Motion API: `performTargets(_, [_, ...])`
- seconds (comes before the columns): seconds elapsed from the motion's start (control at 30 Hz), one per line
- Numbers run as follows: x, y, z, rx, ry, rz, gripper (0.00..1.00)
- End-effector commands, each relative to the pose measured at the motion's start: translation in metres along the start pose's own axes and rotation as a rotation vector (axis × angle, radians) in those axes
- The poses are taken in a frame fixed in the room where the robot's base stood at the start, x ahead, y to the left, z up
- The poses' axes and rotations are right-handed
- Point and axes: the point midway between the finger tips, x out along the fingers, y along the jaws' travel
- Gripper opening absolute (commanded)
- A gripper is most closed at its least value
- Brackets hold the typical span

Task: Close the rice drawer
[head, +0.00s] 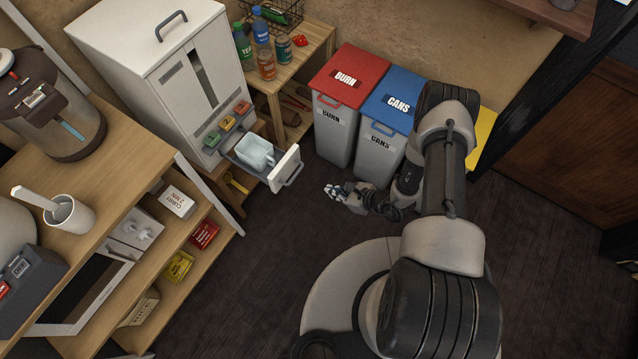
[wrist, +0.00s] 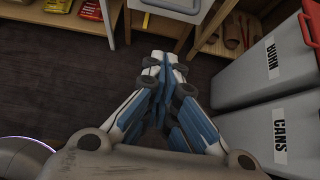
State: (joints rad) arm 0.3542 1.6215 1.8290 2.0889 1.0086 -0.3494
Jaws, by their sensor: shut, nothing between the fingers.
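The white rice dispenser (head: 150,70) stands at the upper left in the head view. Its drawer (head: 287,169) is pulled out at the bottom, with a grey handle on its white front. A pale blue cup (head: 256,152) sits inside the open drawer. In the wrist view, part of the drawer front (wrist: 168,8) shows at the top edge. My gripper (head: 333,190) is shut and empty, low in front of the drawer and apart from it, to its right in the head view. Its closed fingers (wrist: 160,70) fill the middle of the wrist view.
Burn (head: 335,125) and cans (head: 380,150) bins stand right of the drawer, close to my arm. A wooden shelf (head: 205,262) with boxes is at the left. A small wooden stand (head: 310,50) holds bottles. Dark floor (head: 275,245) is clear before the drawer.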

Motion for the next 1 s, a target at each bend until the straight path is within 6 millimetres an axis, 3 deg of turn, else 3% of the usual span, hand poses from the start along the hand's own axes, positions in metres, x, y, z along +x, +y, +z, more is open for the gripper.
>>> performTargets(0.5, [0.1, 0.002, -0.002, -0.005, -0.001, 0.006, 0.0])
performTargets(0.7, [0.116, 0.001, 0.024, -0.005, -0.002, 0.004, 0.0])
performTargets(1.0, [0.121, 0.001, 0.032, -0.002, 0.0, 0.003, 0.0])
